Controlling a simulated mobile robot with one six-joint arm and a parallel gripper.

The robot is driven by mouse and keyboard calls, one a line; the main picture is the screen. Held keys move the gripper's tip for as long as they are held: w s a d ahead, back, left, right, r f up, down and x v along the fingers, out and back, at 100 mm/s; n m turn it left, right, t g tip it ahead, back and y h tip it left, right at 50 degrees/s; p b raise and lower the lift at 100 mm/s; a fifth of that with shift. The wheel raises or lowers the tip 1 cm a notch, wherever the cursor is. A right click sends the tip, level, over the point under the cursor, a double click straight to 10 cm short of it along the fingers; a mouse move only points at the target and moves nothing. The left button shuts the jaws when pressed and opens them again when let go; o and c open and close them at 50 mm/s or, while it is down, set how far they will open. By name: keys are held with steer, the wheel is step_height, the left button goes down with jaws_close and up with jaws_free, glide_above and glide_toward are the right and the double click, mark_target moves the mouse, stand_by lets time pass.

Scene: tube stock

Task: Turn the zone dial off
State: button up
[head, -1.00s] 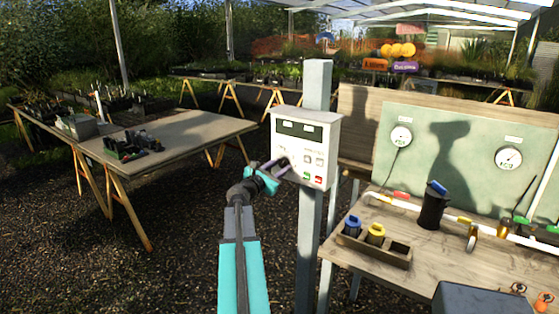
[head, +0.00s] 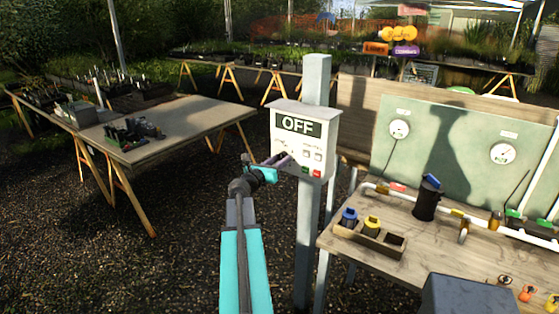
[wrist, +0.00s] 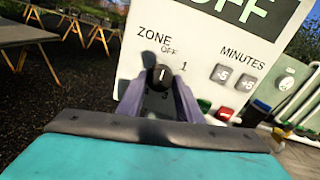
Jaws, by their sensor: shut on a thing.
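The white control box (head: 313,144) is fixed to a grey post, and its display reads OFF. In the wrist view the black zone dial (wrist: 159,77) sits below the ZONE and OFF labels, with a 1 to its right. The dial's pale mark points about upward, towards OFF. My gripper (wrist: 160,92) is shut on the dial, with one purple finger on each side. In the head view my gripper (head: 283,159) reaches the box's front from the left and hides most of the dial.
Two grey minutes buttons (wrist: 233,78), a green button (wrist: 204,105) and a red button (wrist: 225,113) are right of the dial. A wooden bench (head: 345,249) with pipes and a small crate stands at the right. A trestle table (head: 190,132) stands at the left.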

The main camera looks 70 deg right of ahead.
steer(key=shift+r, duration=0.1)
steer(key=o, duration=1)
steer(key=shift+o, duration=0.2)
steer(key=shift+a, duration=0.1)
steer(key=b+v, duration=0.4)
steer(key=v, duration=0.9)
steer(key=shift+a, duration=0.3)
